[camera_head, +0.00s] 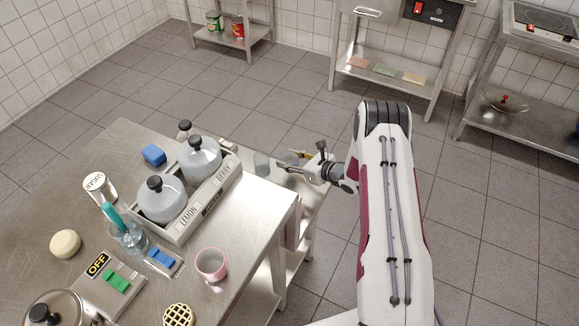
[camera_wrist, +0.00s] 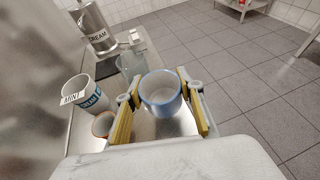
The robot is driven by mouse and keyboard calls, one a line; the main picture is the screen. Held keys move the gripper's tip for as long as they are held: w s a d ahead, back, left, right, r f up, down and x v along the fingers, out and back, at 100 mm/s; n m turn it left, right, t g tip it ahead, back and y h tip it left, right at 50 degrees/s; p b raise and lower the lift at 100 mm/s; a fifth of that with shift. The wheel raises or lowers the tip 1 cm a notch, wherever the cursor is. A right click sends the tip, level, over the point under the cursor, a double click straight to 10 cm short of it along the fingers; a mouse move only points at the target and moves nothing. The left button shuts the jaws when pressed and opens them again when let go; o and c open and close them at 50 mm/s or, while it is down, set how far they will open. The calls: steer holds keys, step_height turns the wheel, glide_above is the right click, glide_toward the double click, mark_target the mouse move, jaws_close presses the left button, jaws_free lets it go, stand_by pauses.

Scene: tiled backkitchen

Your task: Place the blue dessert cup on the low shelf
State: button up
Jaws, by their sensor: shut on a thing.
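The blue dessert cup (camera_wrist: 161,92) sits upright between the two yellow-padded fingers of my gripper (camera_wrist: 160,86) in the wrist view. The gripper is shut on it. I look down into its pale, empty-looking inside. A metal shelf surface (camera_wrist: 172,128) shows below and around the cup; whether the cup touches it I cannot tell. In the head view my gripper (camera_head: 298,161) is beside the worktable's right edge, above a lower metal shelf (camera_head: 314,200). The cup is not clearly seen there.
The worktable (camera_head: 262,205) carries a bottle crate (camera_head: 212,200) and a pink cup (camera_head: 211,265). Floor at right is open.

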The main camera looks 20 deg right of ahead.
steer(key=shift+f, duration=1.85)
steer(key=shift+f, duration=0.1)
steer(key=o, duration=1.2)
steer(key=shift+c, duration=0.2)
steer(key=shift+s, duration=0.1)
steer(key=shift+v, duration=3.7)
